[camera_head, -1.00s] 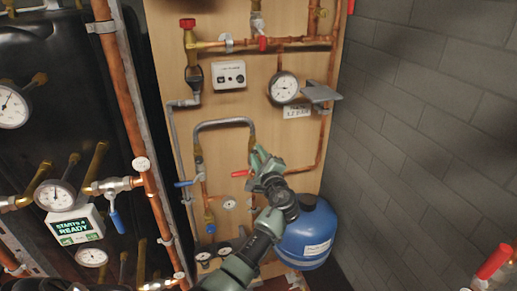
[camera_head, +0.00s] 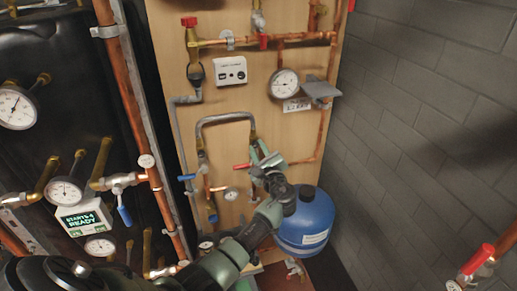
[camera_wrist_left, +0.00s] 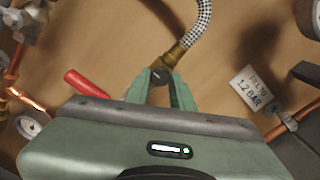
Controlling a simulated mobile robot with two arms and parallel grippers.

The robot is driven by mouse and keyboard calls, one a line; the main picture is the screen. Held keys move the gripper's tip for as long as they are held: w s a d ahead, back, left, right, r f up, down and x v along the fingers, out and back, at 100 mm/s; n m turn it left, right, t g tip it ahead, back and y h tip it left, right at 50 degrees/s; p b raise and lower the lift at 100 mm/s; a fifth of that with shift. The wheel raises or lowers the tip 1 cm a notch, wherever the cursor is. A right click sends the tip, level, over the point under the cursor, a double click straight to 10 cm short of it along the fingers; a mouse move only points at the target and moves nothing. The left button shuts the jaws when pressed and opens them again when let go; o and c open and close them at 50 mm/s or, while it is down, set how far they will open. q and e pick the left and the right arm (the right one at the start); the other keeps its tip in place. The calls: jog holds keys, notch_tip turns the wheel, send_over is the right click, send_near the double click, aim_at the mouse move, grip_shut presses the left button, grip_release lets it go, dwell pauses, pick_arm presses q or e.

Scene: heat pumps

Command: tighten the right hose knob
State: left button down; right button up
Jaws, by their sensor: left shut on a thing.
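A grey braided hose (camera_head: 222,117) loops between two brass ends on the wooden panel, and its right end drops to the right hose knob. My left gripper (camera_head: 258,152) is at that right end. In the left wrist view, the braided hose (camera_wrist_left: 203,20) runs into a brass fitting (camera_wrist_left: 174,56). The dark right hose knob (camera_wrist_left: 160,77) sits below the fitting, between the green fingertips of my left gripper (camera_wrist_left: 160,86), which are shut on it. The knob is mostly hidden behind the gripper in the head view. My right gripper is not in view.
A red-handled valve (camera_head: 242,166) is just left of the gripper and a blue-handled valve (camera_head: 187,177) is farther left. A blue tank (camera_head: 306,222) stands below right. A gauge (camera_head: 285,83) and a grey shelf (camera_head: 321,89) are above right. A block wall (camera_head: 420,110) bounds the right.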

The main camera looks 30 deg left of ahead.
pick_arm(q)
jog(key=shift+w+a+r, duration=0.1)
jog(key=shift+a+r, duration=0.1)
jog(key=shift+r, duration=0.25)
jog(key=c, duration=1.2)
grip_release()
jog(key=shift+f, duration=0.35)
jog(key=b+v, duration=0.2)
jog(key=v, duration=0.5)
jog(key=shift+s+d, duration=0.25)
